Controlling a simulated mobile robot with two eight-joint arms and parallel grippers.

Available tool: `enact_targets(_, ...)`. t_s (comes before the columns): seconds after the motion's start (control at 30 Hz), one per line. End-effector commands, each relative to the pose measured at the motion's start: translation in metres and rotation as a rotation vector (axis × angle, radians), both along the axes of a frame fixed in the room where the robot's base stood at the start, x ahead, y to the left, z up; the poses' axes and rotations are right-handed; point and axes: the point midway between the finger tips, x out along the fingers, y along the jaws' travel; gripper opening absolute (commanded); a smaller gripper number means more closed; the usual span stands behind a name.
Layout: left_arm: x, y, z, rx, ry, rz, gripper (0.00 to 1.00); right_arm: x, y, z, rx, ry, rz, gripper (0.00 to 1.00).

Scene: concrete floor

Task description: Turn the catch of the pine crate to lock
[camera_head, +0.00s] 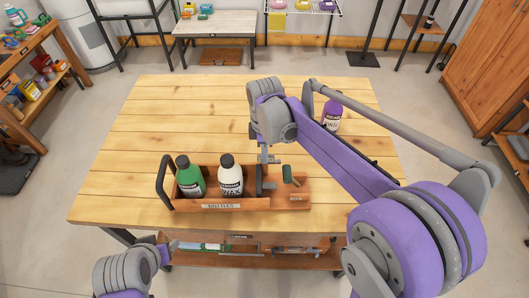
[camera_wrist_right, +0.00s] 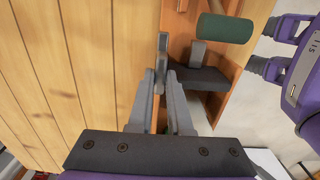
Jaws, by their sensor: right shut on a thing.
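The pine crate (camera_head: 242,205), labelled BOTTLES, stands near the front edge of the wooden table. It holds a green bottle (camera_head: 190,177) and a white bottle (camera_head: 230,175). My right gripper (camera_head: 266,158) points down at the crate's far right corner. In the right wrist view its fingers are shut on a small upright grey piece, apparently the catch (camera_wrist_right: 162,45). The crate's dark right handle (camera_wrist_right: 208,79) runs close beside the fingertips.
A purple bottle (camera_head: 332,115) stands farther back on the table (camera_head: 160,115), partly behind my right arm. A lower shelf (camera_head: 290,262) under the table's front holds several items. The table's left and back are clear.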

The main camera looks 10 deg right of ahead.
Motion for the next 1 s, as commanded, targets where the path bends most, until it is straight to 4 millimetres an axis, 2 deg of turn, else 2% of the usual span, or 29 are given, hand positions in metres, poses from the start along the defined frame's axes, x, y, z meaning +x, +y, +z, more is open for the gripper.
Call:
enact_targets(0.37, -0.002, 0.0, -0.004, 0.0, 0.003, 0.0, 0.6, 0.0, 0.0, 0.0, 0.0, 0.0, -0.143, 0.0)
enact_targets(1.0, -0.007, 0.0, -0.016, 0.0, 0.012, 0.0, 0.6, 0.0, 0.0, 0.0, 0.0, 0.0, -0.733, 0.0)
